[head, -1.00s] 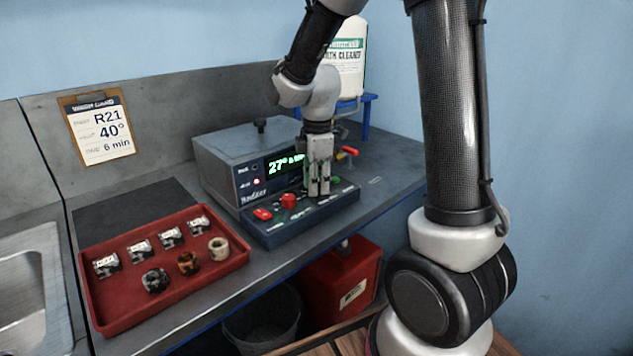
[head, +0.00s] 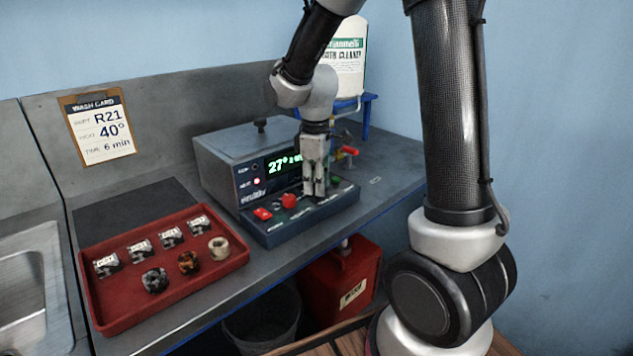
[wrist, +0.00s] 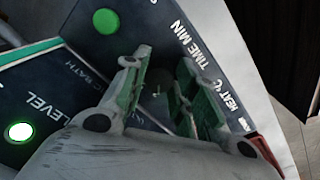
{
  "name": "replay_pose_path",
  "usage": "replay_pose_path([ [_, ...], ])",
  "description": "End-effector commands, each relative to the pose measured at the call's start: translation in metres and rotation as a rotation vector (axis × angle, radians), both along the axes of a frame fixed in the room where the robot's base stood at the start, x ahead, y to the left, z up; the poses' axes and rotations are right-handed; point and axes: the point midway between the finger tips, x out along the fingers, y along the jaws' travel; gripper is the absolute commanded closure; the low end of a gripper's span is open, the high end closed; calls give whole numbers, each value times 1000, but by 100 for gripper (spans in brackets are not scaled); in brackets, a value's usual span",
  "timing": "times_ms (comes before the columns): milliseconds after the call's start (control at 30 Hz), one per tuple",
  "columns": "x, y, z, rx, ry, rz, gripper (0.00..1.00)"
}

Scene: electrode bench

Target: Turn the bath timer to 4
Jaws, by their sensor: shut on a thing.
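The bath unit (head: 222,163) is a grey box with a lit green display (head: 284,164) reading 27° and further digits too small to read. Its sloped control panel (head: 268,233) runs along the front. My gripper (head: 314,194) points down onto this panel, right of a red knob. In the wrist view its green-padded fingers (wrist: 158,88) stand beside the TIME MIN label (wrist: 190,50), shut on the timer knob. The knob is almost wholly hidden by the fingers, so its pointer and setting cannot be read.
A red knob (head: 289,201) and red switch (head: 263,214) sit left of my gripper. Small red and yellow levers (head: 348,151) stand behind it. A red tray (head: 112,317) holds several small parts. A wash card (head: 101,126) reads R21, 40°, 6 min. A cleaner bottle (head: 350,70) stands behind.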

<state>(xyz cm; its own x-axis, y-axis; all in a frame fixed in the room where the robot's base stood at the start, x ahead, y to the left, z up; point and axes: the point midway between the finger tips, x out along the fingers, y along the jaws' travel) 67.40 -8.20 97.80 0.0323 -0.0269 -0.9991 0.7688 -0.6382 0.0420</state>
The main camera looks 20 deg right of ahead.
Motion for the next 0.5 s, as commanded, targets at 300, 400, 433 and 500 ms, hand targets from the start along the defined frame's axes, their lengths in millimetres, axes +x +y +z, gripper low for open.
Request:
replay_pose_path([
  [300, 0, 1, 0, -1, 0, -298, 96],
  [400, 0, 1, 0, -1, 0, -391, 96],
  [433, 1, 1, 0, -1, -1, -419, 96],
  [500, 1, 1, 0, 0, -1, -481, 96],
])
